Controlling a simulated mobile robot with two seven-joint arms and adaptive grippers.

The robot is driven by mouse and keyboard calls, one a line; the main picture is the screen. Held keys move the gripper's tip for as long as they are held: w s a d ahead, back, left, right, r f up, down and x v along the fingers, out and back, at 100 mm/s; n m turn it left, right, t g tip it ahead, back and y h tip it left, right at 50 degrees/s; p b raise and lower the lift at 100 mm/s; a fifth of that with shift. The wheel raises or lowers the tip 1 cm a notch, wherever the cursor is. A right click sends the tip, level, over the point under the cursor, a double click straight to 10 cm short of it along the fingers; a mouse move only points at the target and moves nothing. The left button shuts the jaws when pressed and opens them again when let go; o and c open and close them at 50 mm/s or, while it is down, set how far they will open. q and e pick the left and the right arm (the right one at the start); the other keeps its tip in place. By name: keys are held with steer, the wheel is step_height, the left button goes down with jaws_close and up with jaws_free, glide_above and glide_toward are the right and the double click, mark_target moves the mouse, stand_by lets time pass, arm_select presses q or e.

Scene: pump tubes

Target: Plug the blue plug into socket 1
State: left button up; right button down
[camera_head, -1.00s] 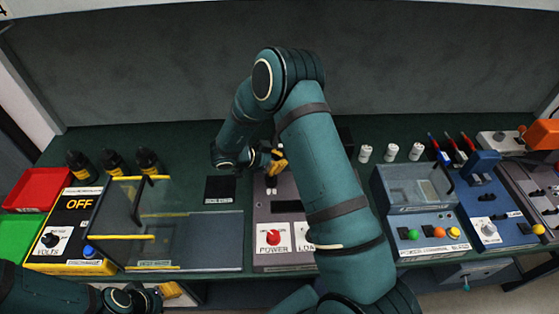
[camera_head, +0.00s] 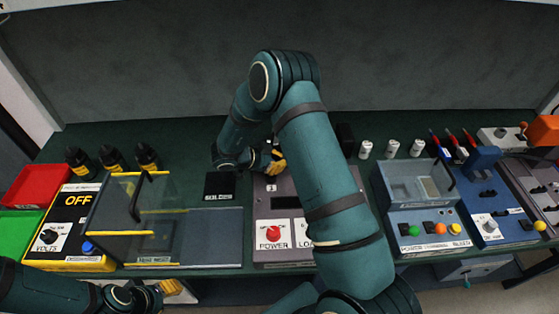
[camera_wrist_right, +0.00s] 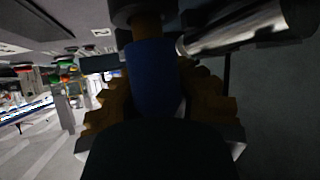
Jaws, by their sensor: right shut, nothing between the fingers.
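My right gripper (camera_head: 277,161) is at the back edge of the grey power unit (camera_head: 262,222), with yellow fingers above a small label "1" (camera_head: 271,188). Its fingers are shut. In the right wrist view a blue cylinder, likely the blue plug (camera_wrist_right: 153,75), shows between and beyond the brown-yellow finger pads (camera_wrist_right: 160,105); a dark part covers its near end. The plug is not clear in the head view. The socket opening is hidden by the gripper and arm. My left gripper (camera_head: 172,288) is low at the left front, partly seen; its opening is unclear.
A clear box with yellow edges (camera_head: 122,234) stands left of the power unit. A black pad (camera_head: 219,186) lies between them. White cylinders (camera_head: 391,148) and a blue-grey machine (camera_head: 428,231) stand to the right. My right arm covers the power unit's right part.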

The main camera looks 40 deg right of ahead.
steer(key=shift+f, duration=0.85)
steer(key=c, duration=1.1)
jaws_free()
steer(key=shift+o, duration=0.2)
steer(key=shift+a+r, duration=0.1)
steer(key=v, duration=1.1)
steer(key=shift+a+r, duration=0.25)
steer(key=shift+a, duration=0.05)
